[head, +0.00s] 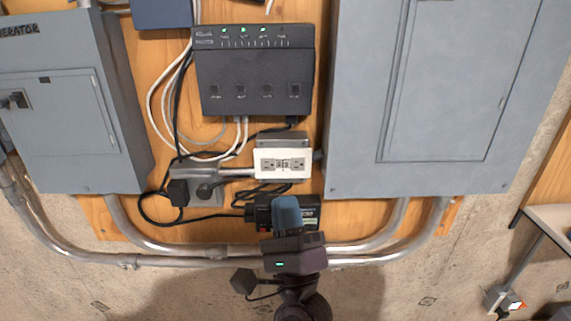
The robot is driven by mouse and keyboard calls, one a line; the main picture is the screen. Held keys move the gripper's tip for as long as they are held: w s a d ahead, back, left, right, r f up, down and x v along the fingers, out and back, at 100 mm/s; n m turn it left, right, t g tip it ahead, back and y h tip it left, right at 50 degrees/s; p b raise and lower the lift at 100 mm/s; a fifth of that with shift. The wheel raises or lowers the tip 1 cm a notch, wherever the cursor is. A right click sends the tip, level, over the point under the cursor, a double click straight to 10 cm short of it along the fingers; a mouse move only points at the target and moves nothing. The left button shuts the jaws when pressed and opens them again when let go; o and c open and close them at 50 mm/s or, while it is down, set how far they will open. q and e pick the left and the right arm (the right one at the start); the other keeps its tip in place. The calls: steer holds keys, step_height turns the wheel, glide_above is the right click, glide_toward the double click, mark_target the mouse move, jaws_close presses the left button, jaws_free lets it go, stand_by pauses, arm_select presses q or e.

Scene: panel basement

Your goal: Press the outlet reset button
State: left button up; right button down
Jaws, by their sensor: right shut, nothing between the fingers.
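The white outlet (283,164) sits in a metal box on the wooden panel, below the black router. Its small reset and test buttons show as a dark marked patch between its two sockets; I cannot tell them apart. My right gripper (286,203) comes up from the bottom of the view. Its blue fingertips are shut and empty. In the picture they lie just below the outlet, in front of a black box; I cannot tell their distance from the wall. My left gripper is not in view.
A black router (254,70) with green lights hangs above the outlet. Grey electrical cabinets stand left (62,110) and right (437,100). A black plug (178,192) and loose cables lie left of the outlet. Metal conduits (180,262) run below. A table (552,215) edge shows far right.

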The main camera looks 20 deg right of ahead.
steer(key=shift+d, duration=0.1)
steer(key=shift+w+d+b, duration=0.15)
steer(key=shift+w+d, duration=0.25)
steer(key=shift+w, duration=1)
steer(key=shift+w+d+b, duration=0.1)
steer(key=shift+w+d, duration=0.25)
steer(key=shift+w, duration=1.1)
steer(key=shift+w+d+b, duration=0.15)
steer(key=shift+w+d, duration=0.25)
steer(key=shift+w, duration=1)
steer(key=shift+w, duration=0.15)
steer(key=shift+w+d, duration=0.1)
steer(key=shift+w, duration=0.15)
steer(key=shift+w+d, duration=0.15)
steer(key=shift+w, duration=0.25)
steer(key=shift+s, duration=0.15)
steer(key=shift+s+a, duration=0.25)
steer(key=shift+s, duration=0.4)
steer(key=shift+s+a, duration=0.25)
steer(key=shift+s, duration=0.55)
steer(key=shift+s+a, duration=0.2)
steer(key=shift+s, duration=0.65)
steer(key=shift+s+a, duration=0.25)
steer(key=shift+s, duration=0.55)
